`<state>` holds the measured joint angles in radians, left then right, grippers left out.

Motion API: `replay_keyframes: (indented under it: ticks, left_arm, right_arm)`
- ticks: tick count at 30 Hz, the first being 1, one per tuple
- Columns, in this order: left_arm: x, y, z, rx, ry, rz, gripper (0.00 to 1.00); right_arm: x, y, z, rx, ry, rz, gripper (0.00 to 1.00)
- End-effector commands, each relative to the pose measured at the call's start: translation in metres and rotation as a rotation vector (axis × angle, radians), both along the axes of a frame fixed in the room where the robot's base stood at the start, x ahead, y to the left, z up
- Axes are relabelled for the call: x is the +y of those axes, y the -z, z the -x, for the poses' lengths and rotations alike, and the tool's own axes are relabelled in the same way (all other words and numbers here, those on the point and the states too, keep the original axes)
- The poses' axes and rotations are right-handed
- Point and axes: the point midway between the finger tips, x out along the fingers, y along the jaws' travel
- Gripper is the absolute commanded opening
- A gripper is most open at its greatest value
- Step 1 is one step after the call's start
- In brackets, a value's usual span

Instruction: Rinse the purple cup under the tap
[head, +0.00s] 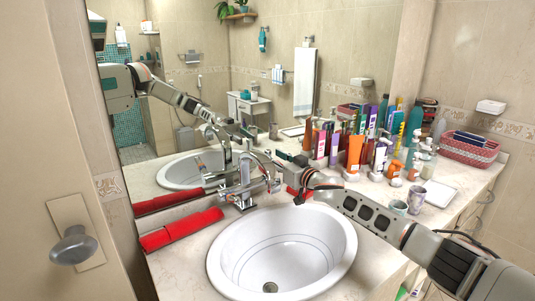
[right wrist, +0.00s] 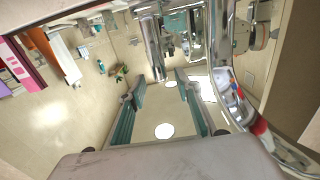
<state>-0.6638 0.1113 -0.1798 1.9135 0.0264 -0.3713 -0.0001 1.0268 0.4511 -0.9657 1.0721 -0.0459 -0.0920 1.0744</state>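A small purple cup (head: 416,199) stands on the counter right of the basin, beside my right forearm. The chrome tap (head: 243,187) stands behind the white basin (head: 225,262); no water shows under it. My right gripper (head: 281,163) is beside the tap, at its right, partly hidden by my own wrist. In the right wrist view its two teal fingers (right wrist: 160,88) stand apart with nothing between them, and chrome tap parts (right wrist: 155,45) are close in front. Whether they touch the tap, I cannot tell. My left gripper is not in view.
A greenish cup (head: 398,208) stands close to the purple cup. Bottles and tubes (head: 356,152) crowd the counter behind. A red rolled towel (head: 182,230) lies left of the tap, and a pink basket (head: 468,150) stands at the far right. The basin is empty.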

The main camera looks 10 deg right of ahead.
Motion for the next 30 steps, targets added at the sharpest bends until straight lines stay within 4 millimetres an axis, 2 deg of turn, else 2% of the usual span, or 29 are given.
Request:
replay_keyframes:
  ticks: [6,12,25,26,29,30]
  left_arm:
    - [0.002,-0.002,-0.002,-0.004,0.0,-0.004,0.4]
    - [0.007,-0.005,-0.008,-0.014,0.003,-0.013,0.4]
    - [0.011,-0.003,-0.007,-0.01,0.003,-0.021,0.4]
    - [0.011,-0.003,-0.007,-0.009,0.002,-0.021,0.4]
    - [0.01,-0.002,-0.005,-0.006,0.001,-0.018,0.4]
    - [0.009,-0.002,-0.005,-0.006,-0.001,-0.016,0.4]
  right_arm:
    - [0.009,-0.001,-0.022,-0.001,0.001,0.0,0.33]
    - [0.013,-0.001,-0.033,-0.001,0.0,0.001,0.33]
    - [0.015,0.0,-0.036,0.0,-0.001,0.001,0.33]
    - [0.015,0.0,-0.036,0.0,-0.001,0.001,0.28]
    - [0.015,0.0,-0.036,0.0,-0.001,0.001,0.02]
    - [0.015,0.0,-0.036,0.0,-0.001,0.001,0.0]
